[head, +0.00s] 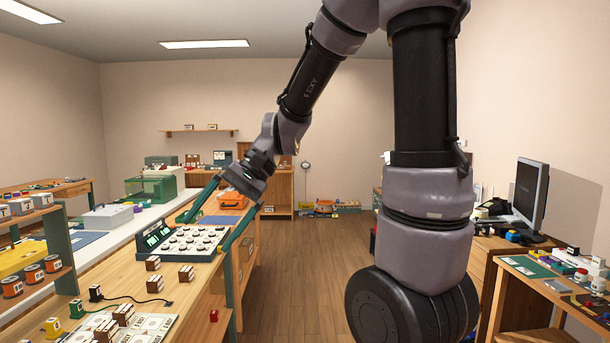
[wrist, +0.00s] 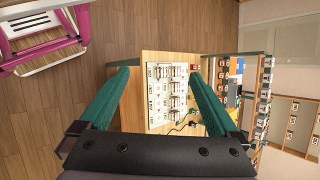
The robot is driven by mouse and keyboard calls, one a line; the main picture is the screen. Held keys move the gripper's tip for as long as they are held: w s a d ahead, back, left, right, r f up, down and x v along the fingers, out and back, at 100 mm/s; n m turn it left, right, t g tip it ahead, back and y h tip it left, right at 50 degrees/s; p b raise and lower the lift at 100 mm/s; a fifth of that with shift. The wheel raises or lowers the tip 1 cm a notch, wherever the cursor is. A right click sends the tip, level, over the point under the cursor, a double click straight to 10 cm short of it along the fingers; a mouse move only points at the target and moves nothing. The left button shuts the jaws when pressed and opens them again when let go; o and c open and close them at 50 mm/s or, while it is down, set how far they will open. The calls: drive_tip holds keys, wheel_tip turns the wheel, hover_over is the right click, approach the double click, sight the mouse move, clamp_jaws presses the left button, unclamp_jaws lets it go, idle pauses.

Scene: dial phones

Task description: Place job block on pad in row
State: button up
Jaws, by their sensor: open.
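My gripper (head: 203,234) is open and empty, its two green fingers spread wide above the bench. In the wrist view the open gripper (wrist: 158,75) has a white board (wrist: 154,116) with rows of small brown blocks between and beyond its fingers. In the head view, brown blocks with pale sides stand loose on the bench: one block (head: 153,263), another block (head: 155,284) and a third block (head: 186,273). More brown blocks (head: 123,314) stand on the white board (head: 150,326) at the lower left. I cannot tell which block is the job block.
A panel with several round knobs (head: 188,240) sits on the wooden bench (head: 205,295), under the gripper. A small black block (head: 95,293) with a cable is near the board. A shelf with orange-black spools (head: 12,286) stands left. A pink chair (wrist: 42,48) shows in the wrist view.

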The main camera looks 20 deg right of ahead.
drive_tip(key=s+d+r+t+h, duration=0.2)
drive_tip(key=d+r+t+h, duration=0.1)
drive_tip(key=d, duration=0.5)
drive_tip(key=s+d+r+t+h, duration=0.2)
drive_tip(key=d+r+t, duration=0.3)
drive_tip(key=d, duration=0.4)
drive_tip(key=shift+r+t+h, duration=0.4)
drive_tip(key=shift+r+h, duration=0.1)
drive_tip(key=shift+h, duration=0.2)
